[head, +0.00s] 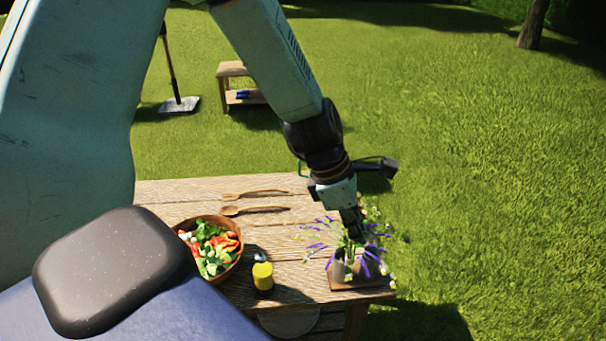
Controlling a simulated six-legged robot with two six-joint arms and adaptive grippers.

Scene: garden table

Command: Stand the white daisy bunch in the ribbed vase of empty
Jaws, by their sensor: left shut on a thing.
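My left gripper (353,232) points down over the right end of the wooden table, shut on green stems. These seem to belong to the white daisy bunch (372,214), whose small pale flowers show beside and behind the fingers. Just below, grey vases (340,270) stand close together on a brown tray (345,284). Purple flowers (320,247) spread around them and overlap the daisies. Flowers and gripper hide the vase mouths. I cannot tell which vase is ribbed, or whether the stems are inside one. My right gripper is not in view.
A wooden bowl of salad (238,262) and a yellow-bodied jar (263,276) stand left of the tray on the table (185,192). A wooden fork (255,193) and spoon (255,210) lie further back. The tray sits near the table's right edge, with grass beyond.

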